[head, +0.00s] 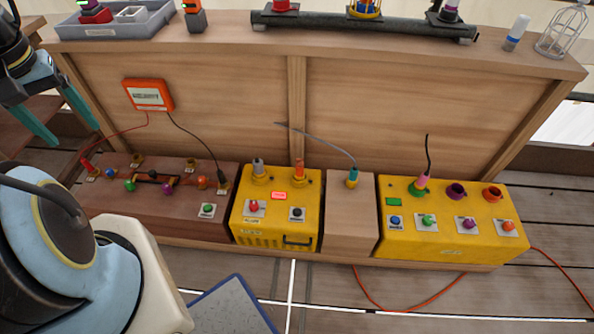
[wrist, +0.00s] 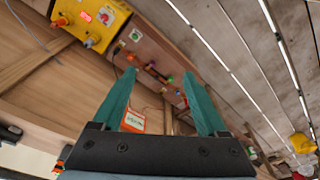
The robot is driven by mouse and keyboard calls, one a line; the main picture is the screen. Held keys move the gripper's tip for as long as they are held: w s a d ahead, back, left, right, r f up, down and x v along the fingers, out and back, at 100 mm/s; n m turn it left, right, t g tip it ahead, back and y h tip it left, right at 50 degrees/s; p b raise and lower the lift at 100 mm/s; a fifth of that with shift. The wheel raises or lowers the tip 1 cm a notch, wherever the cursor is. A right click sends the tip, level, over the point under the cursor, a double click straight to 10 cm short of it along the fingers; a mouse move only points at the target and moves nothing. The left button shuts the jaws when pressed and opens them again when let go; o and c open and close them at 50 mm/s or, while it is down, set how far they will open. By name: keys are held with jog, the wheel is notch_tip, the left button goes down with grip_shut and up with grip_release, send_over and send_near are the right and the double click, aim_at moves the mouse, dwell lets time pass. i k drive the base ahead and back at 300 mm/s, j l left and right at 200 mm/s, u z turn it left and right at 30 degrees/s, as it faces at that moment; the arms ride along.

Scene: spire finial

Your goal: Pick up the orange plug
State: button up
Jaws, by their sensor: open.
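The orange plug (head: 299,170) stands upright in a yellow socket on the left yellow box (head: 262,240), to the right of a grey plug (head: 259,168). In the wrist view the orange plug (wrist: 61,21) shows small at the top left, on the yellow box (wrist: 100,25). My gripper (head: 75,136) is at the far left in the head view, in front of the wooden back panel and well apart from the plug. Its two teal fingers are spread with nothing between them, as the wrist view (wrist: 160,74) also shows.
A brown box (head: 150,205) with coloured balls and an orange meter (head: 148,95) with leads are near my gripper. A wooden block (head: 350,220) with a cabled plug and another yellow box (head: 450,240) stand to the right. The shelf above holds a grey tray (head: 130,24).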

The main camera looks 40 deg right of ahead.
aim_at(299, 174)
jog(key=k+l+u, duration=0.35)
jog(key=l, duration=0.25)
jog(key=k+l+u, duration=0.35)
jog(key=l, duration=0.15)
jog(key=k+l+u, duration=0.35)
jog(key=i+l, duration=0.05)
jog(key=l, duration=0.1)
